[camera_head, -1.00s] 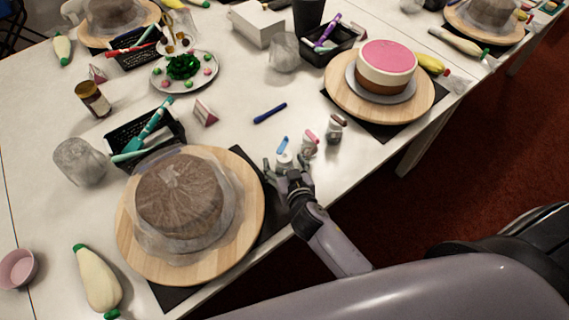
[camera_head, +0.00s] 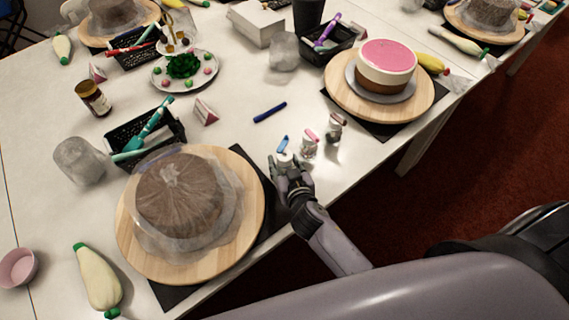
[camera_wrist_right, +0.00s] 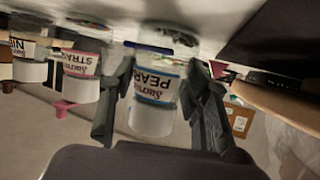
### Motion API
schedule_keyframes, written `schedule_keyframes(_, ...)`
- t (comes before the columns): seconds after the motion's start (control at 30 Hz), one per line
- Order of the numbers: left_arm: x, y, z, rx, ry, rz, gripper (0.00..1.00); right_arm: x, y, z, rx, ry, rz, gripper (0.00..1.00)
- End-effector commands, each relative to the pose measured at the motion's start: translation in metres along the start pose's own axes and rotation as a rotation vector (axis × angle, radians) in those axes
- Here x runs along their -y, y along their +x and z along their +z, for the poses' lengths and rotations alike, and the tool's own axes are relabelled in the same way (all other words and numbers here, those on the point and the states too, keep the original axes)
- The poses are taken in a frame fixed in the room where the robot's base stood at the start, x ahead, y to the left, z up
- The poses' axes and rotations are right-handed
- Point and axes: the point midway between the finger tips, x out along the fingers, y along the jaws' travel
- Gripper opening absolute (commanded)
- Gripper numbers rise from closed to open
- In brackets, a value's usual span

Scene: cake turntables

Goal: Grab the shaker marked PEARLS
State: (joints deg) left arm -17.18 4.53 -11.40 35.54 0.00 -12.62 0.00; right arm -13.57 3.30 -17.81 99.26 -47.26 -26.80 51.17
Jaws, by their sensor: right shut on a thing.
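The shaker marked PEARLS (camera_wrist_right: 154,88) shows upside down in the right wrist view, between the two fingers of my right gripper (camera_wrist_right: 160,105). Its label reads "PEAR" with the rest hidden by a finger. In the head view, the shaker (camera_head: 285,160) is mostly hidden by my right gripper (camera_head: 287,172), with its blue-marked top showing. My right gripper is shut on it at the table. My left gripper is not in view.
Two similar shakers, one with a pink top (camera_head: 310,146) and one with a dark red top (camera_head: 334,128), stand close to the right. A wrapped cake on a wooden turntable (camera_head: 130,236) is on the left. A blue pen (camera_head: 269,112) lies behind.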

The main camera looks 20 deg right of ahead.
Motion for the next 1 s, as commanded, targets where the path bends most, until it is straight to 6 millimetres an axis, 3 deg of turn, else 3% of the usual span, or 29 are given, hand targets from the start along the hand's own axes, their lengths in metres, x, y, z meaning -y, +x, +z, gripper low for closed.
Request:
schedule_keyframes(0.37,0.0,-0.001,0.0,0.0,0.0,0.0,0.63,0.0,-0.001,-0.003,-0.002,0.0,0.0,0.1)
schedule_keyframes(0.57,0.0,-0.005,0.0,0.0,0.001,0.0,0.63,0.0,-0.007,-0.019,-0.005,0.001,0.001,0.09)
schedule_keyframes(0.73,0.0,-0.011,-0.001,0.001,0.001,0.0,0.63,0.0,-0.021,-0.053,-0.008,0.002,-0.001,0.09)
schedule_keyframes(1.0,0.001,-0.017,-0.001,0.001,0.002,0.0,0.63,0.0,-0.052,-0.128,-0.009,0.004,-0.001,0.09)
